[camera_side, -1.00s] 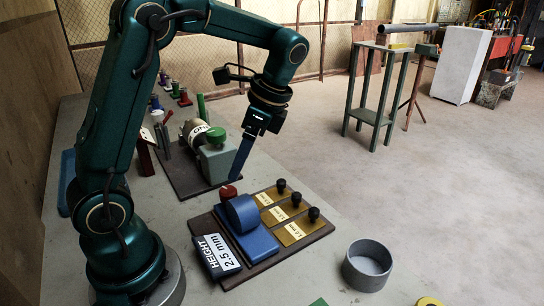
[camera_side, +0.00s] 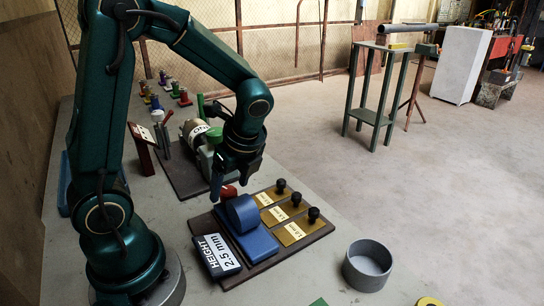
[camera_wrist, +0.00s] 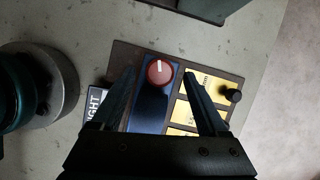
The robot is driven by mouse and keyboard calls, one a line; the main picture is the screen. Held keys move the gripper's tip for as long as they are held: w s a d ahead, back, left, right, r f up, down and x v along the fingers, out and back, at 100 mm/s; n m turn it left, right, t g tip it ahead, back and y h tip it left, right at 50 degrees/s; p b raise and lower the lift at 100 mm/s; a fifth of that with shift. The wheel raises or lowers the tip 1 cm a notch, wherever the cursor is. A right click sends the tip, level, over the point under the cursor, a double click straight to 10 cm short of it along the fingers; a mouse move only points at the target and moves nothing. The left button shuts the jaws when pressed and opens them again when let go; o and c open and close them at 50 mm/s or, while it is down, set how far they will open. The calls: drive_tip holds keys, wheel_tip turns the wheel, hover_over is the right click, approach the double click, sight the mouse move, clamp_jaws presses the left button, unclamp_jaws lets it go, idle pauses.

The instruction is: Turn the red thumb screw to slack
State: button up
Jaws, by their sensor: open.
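The red thumb screw (camera_side: 228,192) sits at the back end of the blue block fixture (camera_side: 258,243), partly hidden by my gripper in the side view. In the wrist view the red thumb screw (camera_wrist: 159,73) shows as a round knob with a white line pointing roughly along the block. My gripper (camera_wrist: 158,74) is open, its two blue fingers on either side of the screw, apart from it in the picture. In the side view my gripper (camera_side: 231,186) hangs over the screw, pointing down. I cannot tell whether the fingertips are level with the knob.
A "HEIGHT 2.5 mm" display (camera_side: 217,255) stands at the left of the fixture. Yellow gauge plates (camera_side: 293,231) with black knobs lie at its right. A grey round bowl (camera_side: 368,265) stands to the front right. A machine with a green knob stands behind my gripper.

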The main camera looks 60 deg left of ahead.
drive_tip(key=shift+x, duration=0.75)
clamp_jaws()
drive_tip(key=shift+w+n+g+h, duration=0.1)
drive_tip(key=shift+n+g+h, duration=0.3)
drive_tip(key=shift+n, duration=1.1)
drive_tip(key=shift+w+n+g+h, duration=0.15)
drive_tip(key=shift+n+g, duration=0.45)
drive_tip(key=shift+n, duration=0.9)
drive_tip(key=shift+s, duration=0.1)
